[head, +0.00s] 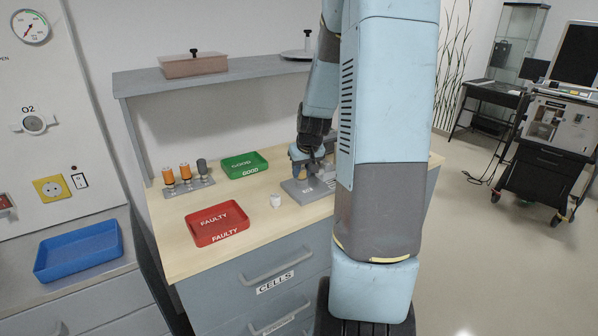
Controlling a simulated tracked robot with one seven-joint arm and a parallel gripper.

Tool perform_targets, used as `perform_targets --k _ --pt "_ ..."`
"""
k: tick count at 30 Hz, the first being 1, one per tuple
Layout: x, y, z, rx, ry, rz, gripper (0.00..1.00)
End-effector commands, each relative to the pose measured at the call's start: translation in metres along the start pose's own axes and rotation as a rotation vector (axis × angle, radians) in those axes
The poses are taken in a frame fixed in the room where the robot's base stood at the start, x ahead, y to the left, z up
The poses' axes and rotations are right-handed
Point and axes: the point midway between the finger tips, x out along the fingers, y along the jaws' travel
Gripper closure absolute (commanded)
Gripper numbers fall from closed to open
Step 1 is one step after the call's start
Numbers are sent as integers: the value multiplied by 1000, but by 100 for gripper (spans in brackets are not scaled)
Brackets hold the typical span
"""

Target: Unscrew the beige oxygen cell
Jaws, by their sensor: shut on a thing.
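My gripper (308,158) reaches down over a grey block-shaped fixture (300,192) at the right of the wooden bench top. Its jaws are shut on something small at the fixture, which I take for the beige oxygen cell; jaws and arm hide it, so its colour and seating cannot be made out. A small whitish cylinder (275,201) stands apart on the bench, left of the fixture. A grey rack (190,190) at the left holds two orange-and-white cells (186,173) and one dark grey cell (202,167), all upright.
An empty green GOOD tray (244,165) lies behind and an empty red FAULTY tray (217,223) in front. A raised shelf (140,84) runs behind, carrying a brownish box (194,66). A blue tray (79,251) sits on the left counter. My arm blocks the bench's right part.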

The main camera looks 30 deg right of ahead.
Motion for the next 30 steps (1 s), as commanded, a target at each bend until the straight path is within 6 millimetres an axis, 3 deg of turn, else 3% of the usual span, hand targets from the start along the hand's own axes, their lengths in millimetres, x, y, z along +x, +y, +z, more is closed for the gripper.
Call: perform_targets --k 24,30 --pt "0 4 -1 -407 1 -169 95" --pt "0 3 -1 -431 1 -178 95"
